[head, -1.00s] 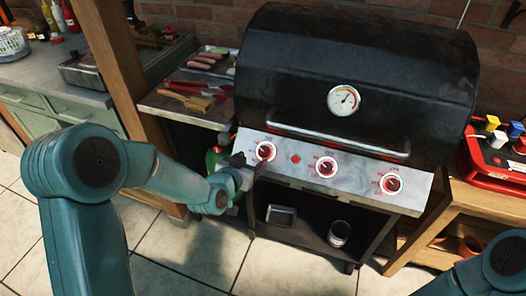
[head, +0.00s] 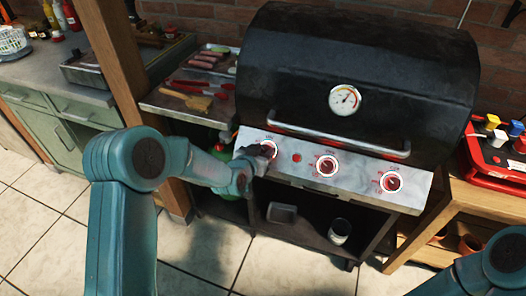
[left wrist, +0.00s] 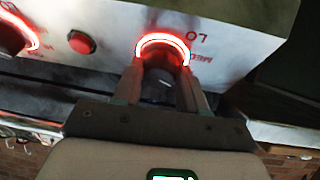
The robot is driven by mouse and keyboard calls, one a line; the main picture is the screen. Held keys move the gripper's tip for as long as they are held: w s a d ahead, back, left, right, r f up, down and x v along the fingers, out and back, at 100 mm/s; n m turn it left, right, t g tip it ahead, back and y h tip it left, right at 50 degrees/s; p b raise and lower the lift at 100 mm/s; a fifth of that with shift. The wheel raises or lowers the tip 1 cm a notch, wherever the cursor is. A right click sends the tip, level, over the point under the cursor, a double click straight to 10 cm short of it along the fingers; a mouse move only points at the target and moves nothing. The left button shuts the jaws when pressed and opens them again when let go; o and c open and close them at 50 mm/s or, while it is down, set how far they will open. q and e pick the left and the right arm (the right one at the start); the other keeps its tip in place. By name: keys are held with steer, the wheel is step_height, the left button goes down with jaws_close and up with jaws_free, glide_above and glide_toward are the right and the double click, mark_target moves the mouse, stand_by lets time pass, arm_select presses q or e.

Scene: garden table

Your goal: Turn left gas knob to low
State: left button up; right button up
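The left gas knob (left wrist: 165,63) sits on the grill's front panel inside a glowing red ring. In the left wrist view it is dark and mostly between my fingers; its pointer is hidden. In the head view my left gripper (head: 259,154) is at this knob and covers most of it. In the left wrist view the fingers of my left gripper (left wrist: 160,82) are apart, one on each side of the knob. I cannot tell whether they press on it. My right gripper is out of view.
The grill (head: 345,185) has a middle knob (head: 327,166), a right knob (head: 390,181) and a small red button (head: 297,158). A handle (head: 340,140) runs just above the panel. A side shelf (head: 170,103) with food and tools is at the left. Open floor lies in front.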

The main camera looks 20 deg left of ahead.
arm_select(q)
steer(key=n+b, duration=0.1)
steer(key=n+y+b, duration=0.1)
steer(key=n+b, duration=0.1)
steer(key=shift+d+f, duration=0.2)
steer(key=shift+r+n+y+b, duration=0.1)
steer(key=shift+n+y+b, duration=0.4)
steer(key=shift+n, duration=0.6)
steer(key=shift+r+n+y, duration=0.1)
steer(key=shift+n+y, duration=0.4)
steer(key=shift+n, duration=0.6)
steer(key=shift+d+n+y, duration=0.1)
steer(key=shift+n+y, duration=0.2)
steer(key=shift+n, duration=0.7)
steer(key=shift+r+n+g+y, duration=0.15)
steer(key=shift+n+g+y, duration=0.3)
steer(key=shift+n, duration=0.65)
steer(key=n+p, duration=0.1)
steer(key=n, duration=0.1)
steer(key=n+g+y+p, duration=0.1)
steer(key=n, duration=0.2)
steer(key=shift+w+d+g, duration=0.1)
steer(key=shift+g, duration=0.15)
steer(key=shift+n+y+p, duration=0.25)
steer(key=shift+n+p, duration=0.05)
steer(key=shift+n, duration=0.2)
